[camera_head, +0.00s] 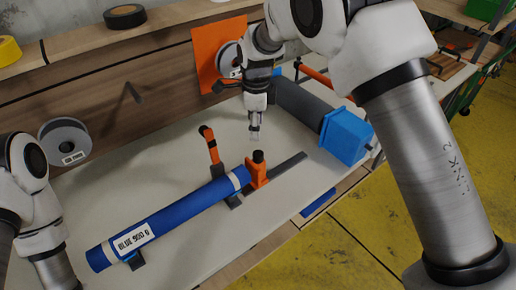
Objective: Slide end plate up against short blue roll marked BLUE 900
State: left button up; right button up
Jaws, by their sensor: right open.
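The short blue roll (180,213) lies diagonally on the pale bench top, with a white label reading BLUE 900 near its lower left end. An orange end plate (256,174) with a black knob stands on a dark flat rail (288,168) by the roll's upper right end. I cannot tell whether plate and roll touch. My right gripper (254,134) is open, pointing down just above the knob and apart from it. My left arm shows at the left edge; its gripper is out of view.
An orange upright handle (212,150) stands behind the roll. A dark grey roll (298,103) with a blue block (345,137) lies at the right. Bare bench lies in front of the rail.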

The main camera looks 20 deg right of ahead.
aim_at(257, 153)
jog(key=f+m, duration=0.1)
jog(key=f, duration=0.2)
jog(key=shift+s+d+f+m+b, duration=0.2)
jog(key=shift+f+m+b, duration=0.1)
jog(key=shift+m, duration=0.1)
notch_tip(257, 153, down, 6)
jog(key=shift+f+p, duration=0.15)
jog(key=shift+p, duration=0.85)
jog(key=shift+f, duration=0.5)
grip_shut()
jog(key=shift+a, duration=0.1)
